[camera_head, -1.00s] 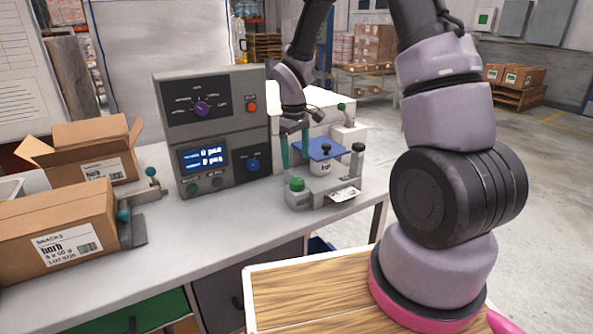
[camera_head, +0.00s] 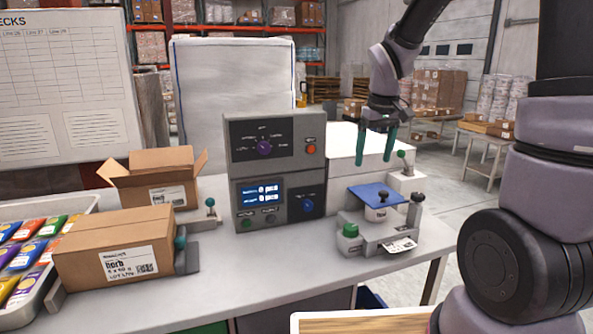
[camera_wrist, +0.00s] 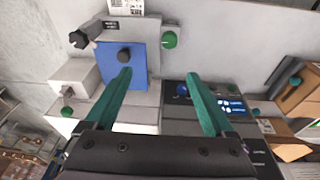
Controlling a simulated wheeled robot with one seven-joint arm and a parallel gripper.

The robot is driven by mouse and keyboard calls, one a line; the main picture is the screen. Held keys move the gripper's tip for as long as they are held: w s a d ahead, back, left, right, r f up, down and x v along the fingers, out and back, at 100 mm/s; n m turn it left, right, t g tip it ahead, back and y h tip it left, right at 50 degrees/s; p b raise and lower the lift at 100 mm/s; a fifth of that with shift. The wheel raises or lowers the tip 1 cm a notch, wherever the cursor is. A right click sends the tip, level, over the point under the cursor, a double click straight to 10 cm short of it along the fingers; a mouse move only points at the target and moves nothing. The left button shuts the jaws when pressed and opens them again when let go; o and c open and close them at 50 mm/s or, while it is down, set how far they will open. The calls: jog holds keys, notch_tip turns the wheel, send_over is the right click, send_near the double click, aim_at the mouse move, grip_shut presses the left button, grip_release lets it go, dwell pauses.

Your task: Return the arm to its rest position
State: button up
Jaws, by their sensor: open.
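My gripper (camera_head: 376,145) is open and empty, with two green fingers pointing down. It hangs in the air above the weigher's blue plate (camera_head: 374,194), in front of the white box-shaped unit. In the wrist view my gripper (camera_wrist: 160,75) shows its fingers spread wide with nothing between them. The blue plate (camera_wrist: 112,62) with its dark knob lies beyond the left finger there. My arm reaches up and over from the right side of the head view.
A grey control box (camera_head: 275,170) with a lit display stands left of the weigher (camera_head: 380,232). An open carton (camera_head: 160,180), a closed herb carton (camera_head: 115,250) and a tray of colourful packets (camera_head: 45,280) are at left. The front table strip is clear.

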jog(key=s+d+r+m+t+y, duration=0.1)
jog(key=s+d+r+m+t, duration=0.2)
jog(key=s+r+m, duration=0.4)
jog(key=s+r+t, duration=0.1)
jog(key=s+r, duration=0.6)
jog(key=s, duration=0.3)
jog(key=shift+d+r+t+y, duration=0.15)
jog(key=shift+d+t+y, duration=0.05)
jog(key=shift+t+y, duration=0.2)
jog(key=shift+w, duration=0.1)
